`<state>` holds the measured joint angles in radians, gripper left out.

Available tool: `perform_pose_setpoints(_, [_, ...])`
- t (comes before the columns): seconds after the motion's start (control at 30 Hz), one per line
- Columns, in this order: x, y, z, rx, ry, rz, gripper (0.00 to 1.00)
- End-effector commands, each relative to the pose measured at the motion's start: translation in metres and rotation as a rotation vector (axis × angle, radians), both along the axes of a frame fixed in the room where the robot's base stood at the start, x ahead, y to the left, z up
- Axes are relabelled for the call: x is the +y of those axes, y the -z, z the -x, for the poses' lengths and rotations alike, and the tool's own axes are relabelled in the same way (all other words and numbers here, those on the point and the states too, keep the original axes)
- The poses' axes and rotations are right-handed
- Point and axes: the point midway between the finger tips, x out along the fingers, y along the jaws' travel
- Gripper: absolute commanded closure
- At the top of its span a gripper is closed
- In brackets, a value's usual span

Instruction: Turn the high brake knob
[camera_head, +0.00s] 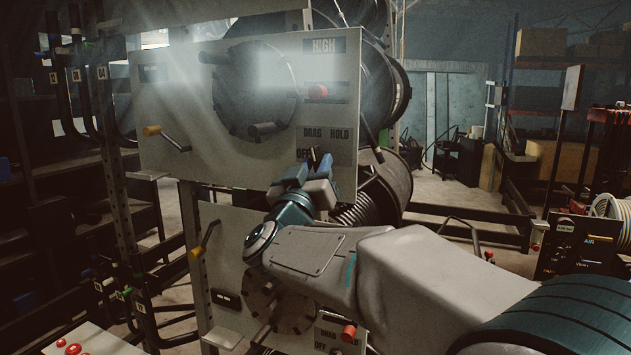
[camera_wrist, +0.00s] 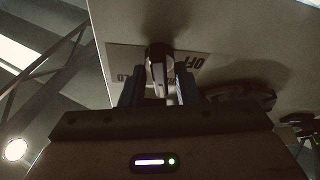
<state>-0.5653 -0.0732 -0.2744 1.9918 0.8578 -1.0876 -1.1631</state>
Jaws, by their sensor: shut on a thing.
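The high brake knob (camera_wrist: 158,62) is a small dark knob with a pale edge, beside the OFF, DRAG and HOLD lettering on the upper panel. In the head view the knob (camera_head: 315,155) shows at the panel's lower right. My gripper (camera_head: 312,172) reaches up to it from below, and in the wrist view my gripper (camera_wrist: 158,85) has one finger on each side of it. The jaws are shut on the knob. The upper panel (camera_head: 180,105) bears a HIGH label (camera_head: 324,46) at the top. The fingers partly cover the knob and its lettering.
A lower panel with a red knob (camera_head: 348,333) is close under my arm.

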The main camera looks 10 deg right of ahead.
Motion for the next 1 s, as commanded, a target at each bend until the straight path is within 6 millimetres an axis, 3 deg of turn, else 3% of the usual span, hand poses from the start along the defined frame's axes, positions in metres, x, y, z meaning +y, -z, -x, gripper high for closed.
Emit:
perform_pose_setpoints(0.03, [-0.0001,0.0074,-0.0008,-0.027,0.001,-0.037,0.94])
perform_pose_setpoints(0.6, [0.0028,0.0046,-0.003,-0.325,0.002,-0.452,0.94])
perform_pose_setpoints(1.0, [0.004,0.0021,-0.0034,-0.44,0.0,-0.611,0.94])
